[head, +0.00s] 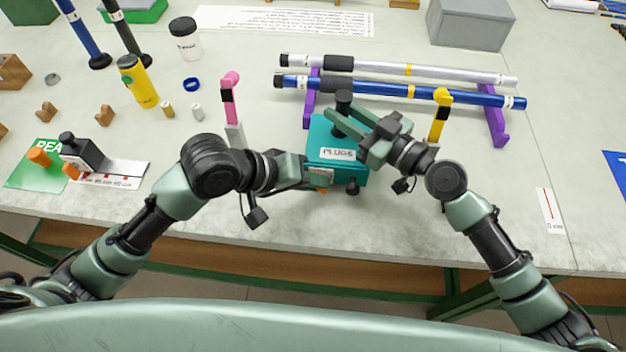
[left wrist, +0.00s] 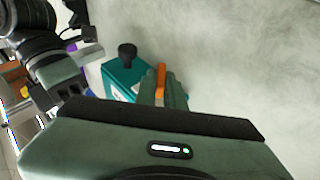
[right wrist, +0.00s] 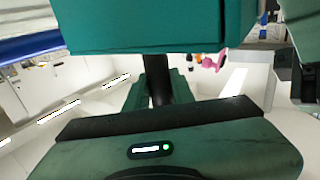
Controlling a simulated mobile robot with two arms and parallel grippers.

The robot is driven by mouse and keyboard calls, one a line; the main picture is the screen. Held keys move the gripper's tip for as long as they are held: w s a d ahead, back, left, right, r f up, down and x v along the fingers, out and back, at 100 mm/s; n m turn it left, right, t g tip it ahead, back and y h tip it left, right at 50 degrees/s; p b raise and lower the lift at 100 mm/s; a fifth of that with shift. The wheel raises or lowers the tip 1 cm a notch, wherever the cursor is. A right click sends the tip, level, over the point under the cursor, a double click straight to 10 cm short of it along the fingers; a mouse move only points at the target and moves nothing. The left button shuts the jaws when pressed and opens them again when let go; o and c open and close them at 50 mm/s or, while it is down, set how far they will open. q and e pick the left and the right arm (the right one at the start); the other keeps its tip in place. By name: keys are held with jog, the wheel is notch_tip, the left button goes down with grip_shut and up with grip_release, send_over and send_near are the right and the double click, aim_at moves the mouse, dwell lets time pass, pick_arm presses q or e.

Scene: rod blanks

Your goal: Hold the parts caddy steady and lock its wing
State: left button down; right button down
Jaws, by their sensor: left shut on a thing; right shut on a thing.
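The parts caddy is a teal box (head: 322,138) labelled PLUGS, standing on the bench; it also shows in the left wrist view (left wrist: 117,78). A black knobbed post (head: 343,98) rises at its far side, and a black knob (head: 352,187) sits at its near side. My right gripper (head: 345,118) is shut on the black post, which shows between its fingers in the right wrist view (right wrist: 157,80). My left gripper (head: 325,178) is shut on an orange wing (left wrist: 161,80) at the caddy's near left. Its fingers hide much of the wing.
Behind the caddy, a silver rod (head: 440,72) and a blue rod (head: 460,97) lie on purple supports (head: 495,125). A pink-topped post (head: 230,100) stands left, a yellow-topped one (head: 440,112) right. A yellow bottle (head: 138,82) stands further left. The bench's right front is mostly clear.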

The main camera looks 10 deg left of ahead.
pick_arm(q)
jog(key=y, duration=0.3)
jog(key=shift+d+r+m, duration=0.2)
jog(key=shift+d+m, duration=0.2)
jog(key=y, duration=0.4)
jog(key=shift+d+m, duration=0.15)
jog(key=shift+m, duration=0.25)
jog(key=shift+f+y, duration=0.1)
jog(key=shift+y, duration=0.3)
jog(key=c, duration=1.8)
grip_release()
